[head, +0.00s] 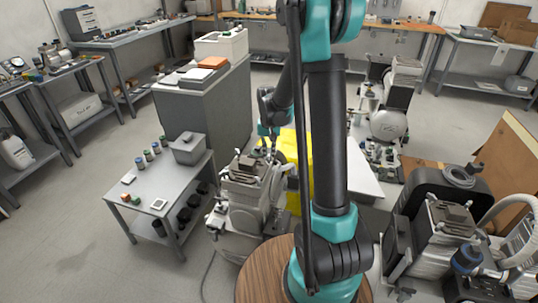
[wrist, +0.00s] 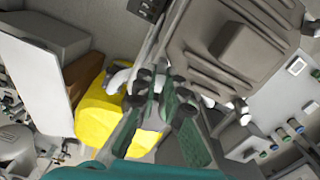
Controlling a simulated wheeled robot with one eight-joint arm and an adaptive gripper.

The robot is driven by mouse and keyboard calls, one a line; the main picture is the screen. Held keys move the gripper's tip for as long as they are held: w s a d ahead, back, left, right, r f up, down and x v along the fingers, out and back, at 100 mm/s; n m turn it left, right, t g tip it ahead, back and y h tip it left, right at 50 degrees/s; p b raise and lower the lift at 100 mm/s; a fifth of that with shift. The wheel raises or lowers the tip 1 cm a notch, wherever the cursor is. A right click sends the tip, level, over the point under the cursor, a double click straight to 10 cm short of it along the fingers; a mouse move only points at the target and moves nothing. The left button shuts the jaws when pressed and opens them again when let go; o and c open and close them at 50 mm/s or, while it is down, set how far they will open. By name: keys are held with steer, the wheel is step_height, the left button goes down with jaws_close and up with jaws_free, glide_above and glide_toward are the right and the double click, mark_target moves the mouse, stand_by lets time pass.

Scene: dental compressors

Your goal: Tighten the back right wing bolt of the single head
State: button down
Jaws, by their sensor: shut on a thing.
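The single head compressor (head: 245,172) stands left of my arm in the head view, with its grey finned head on top. That head (wrist: 238,42) fills the upper right of the wrist view. My gripper (head: 267,152) reaches down at the head's back right corner. In the wrist view my gripper (wrist: 160,80) has its two dark fingertips close together beside the head's edge. It is shut on the back right wing bolt, which is mostly hidden between the fingertips. How far the bolt is turned cannot be seen.
A yellow object (head: 296,160) stands just behind the compressor and also shows in the wrist view (wrist: 105,112). A grey cart (head: 165,190) with small jars is at left. A grey cabinet (head: 205,100) stands behind. More compressors (head: 450,235) are at right.

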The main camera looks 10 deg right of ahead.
mark_target(269, 156)
steer(key=m, duration=1.1)
steer(key=shift+m, duration=0.5)
steer(key=c, duration=1.6)
jaws_free()
step_height(269, 156, up, 12)
